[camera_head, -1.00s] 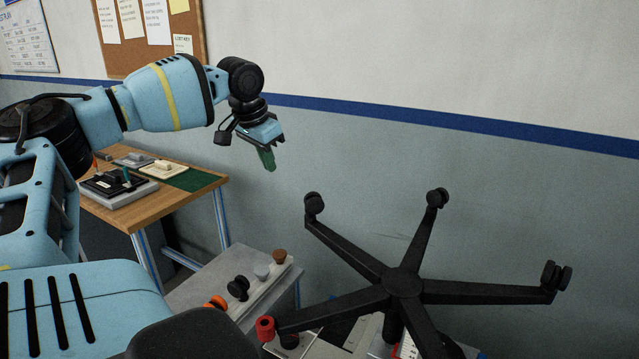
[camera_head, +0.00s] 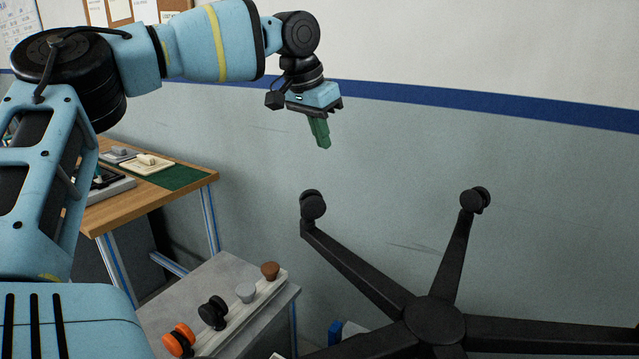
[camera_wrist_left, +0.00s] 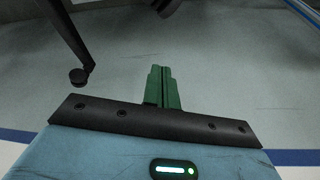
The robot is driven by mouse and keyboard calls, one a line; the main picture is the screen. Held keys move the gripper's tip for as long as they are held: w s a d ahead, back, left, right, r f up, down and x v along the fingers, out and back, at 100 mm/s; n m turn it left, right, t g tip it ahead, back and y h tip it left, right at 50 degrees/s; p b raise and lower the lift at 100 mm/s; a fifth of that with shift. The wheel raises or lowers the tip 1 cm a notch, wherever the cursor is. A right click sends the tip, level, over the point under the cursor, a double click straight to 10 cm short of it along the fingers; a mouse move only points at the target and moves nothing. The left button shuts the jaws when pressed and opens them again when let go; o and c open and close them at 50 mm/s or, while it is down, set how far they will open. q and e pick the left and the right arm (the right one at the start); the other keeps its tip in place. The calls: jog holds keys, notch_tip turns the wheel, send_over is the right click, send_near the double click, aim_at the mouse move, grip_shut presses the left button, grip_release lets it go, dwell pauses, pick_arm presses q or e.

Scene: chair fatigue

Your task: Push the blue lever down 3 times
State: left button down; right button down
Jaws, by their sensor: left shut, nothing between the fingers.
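My left gripper (camera_head: 323,142) is in the upper middle of the head view, hanging in the air before the wall. Its green fingers are shut and empty, and also show in the left wrist view (camera_wrist_left: 163,80). A small blue part (camera_head: 335,331) shows low behind the chair base; I cannot tell whether it is the blue lever. The black chair base (camera_head: 434,320) spreads its legs with casters up, below and right of the gripper. My right gripper is not in view.
A wooden table (camera_head: 140,205) with devices stands at the left. The wall is behind; air around the gripper is clear.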

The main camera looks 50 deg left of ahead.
pick_arm(q)
jog(key=shift+d+r, duration=0.1)
notch_tip(320, 180, down, 10)
jog(key=p, duration=0.1)
jog(key=shift+s+r, duration=0.25)
jog(key=shift+s, duration=0.15)
dwell(0.5)
jog(key=shift+s+p, duration=0.1)
jog(key=shift+p, duration=0.2)
